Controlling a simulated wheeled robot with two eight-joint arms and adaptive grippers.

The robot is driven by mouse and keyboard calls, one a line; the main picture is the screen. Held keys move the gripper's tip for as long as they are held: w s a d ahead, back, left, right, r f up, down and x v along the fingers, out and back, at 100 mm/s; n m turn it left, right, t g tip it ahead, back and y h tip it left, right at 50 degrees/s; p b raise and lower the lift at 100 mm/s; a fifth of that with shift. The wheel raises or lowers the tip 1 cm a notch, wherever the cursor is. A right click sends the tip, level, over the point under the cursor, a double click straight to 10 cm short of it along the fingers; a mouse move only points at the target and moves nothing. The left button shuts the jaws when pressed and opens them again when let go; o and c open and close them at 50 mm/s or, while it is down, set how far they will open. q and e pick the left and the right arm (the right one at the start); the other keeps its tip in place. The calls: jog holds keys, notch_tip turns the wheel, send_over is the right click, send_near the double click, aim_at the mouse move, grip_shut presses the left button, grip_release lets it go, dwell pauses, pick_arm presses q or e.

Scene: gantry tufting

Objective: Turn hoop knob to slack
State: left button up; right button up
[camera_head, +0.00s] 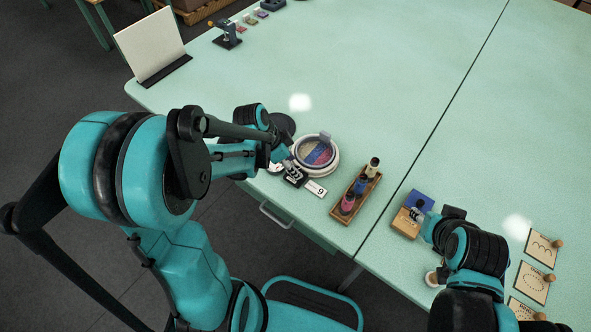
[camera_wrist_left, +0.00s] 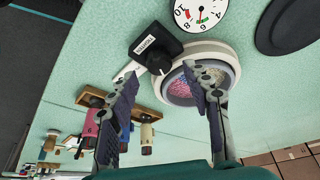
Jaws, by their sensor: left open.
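The hoop (camera_head: 316,152) is a round white frame around purple, blue and reddish material, on the table's near side. It also shows in the left wrist view (camera_wrist_left: 230,52), partly behind a finger. A black knob (camera_wrist_left: 157,50) with a white line and a small white label sits at the hoop's edge. My left gripper (camera_head: 284,158) is beside the hoop. In the left wrist view its open fingers (camera_wrist_left: 162,72) point toward the knob and hoop, with nothing held between them; contact is unclear. My right gripper (camera_head: 428,218) is near a wood-and-blue block; its jaws are unclear.
A round dial (camera_wrist_left: 201,14) and a dark disc (camera_wrist_left: 290,22) lie beside the hoop. A wooden rack (camera_head: 348,212) of bottles or spools stands to its right. The table's middle is clear.

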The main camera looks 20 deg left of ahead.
pick_arm(q)
jog(key=shift+b+x, duration=0.35)
jog(key=shift+x, duration=1)
grip_shut()
